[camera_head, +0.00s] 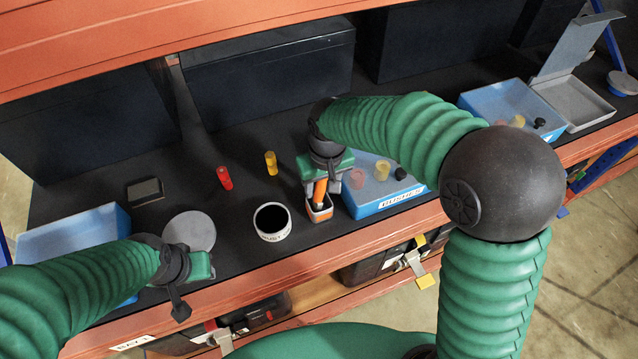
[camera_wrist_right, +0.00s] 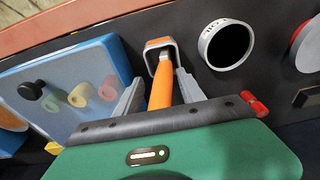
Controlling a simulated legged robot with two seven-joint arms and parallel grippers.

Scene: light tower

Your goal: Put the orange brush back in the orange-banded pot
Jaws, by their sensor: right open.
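The orange brush (camera_head: 320,191) stands in the small orange-banded pot (camera_head: 320,212), its handle rising out of the pot's mouth. In the right wrist view the orange handle (camera_wrist_right: 161,88) runs from the mouth of the pot (camera_wrist_right: 151,58) toward my palm. My right gripper (camera_wrist_right: 158,92) is open, with one finger on each side of the handle and a visible gap to both. The brush's lower end is hidden inside the pot. My left gripper (camera_head: 192,277) is at the front left, beside a grey round disc; its fingers are not clear.
A white round cup (camera_head: 272,222) stands just left of the pot. A blue labelled bin (camera_head: 378,200) with small pegs is close on the right. Red (camera_head: 224,178) and yellow (camera_head: 271,163) cylinders stand behind. Dark boxes line the back; the shelf's front edge is near.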

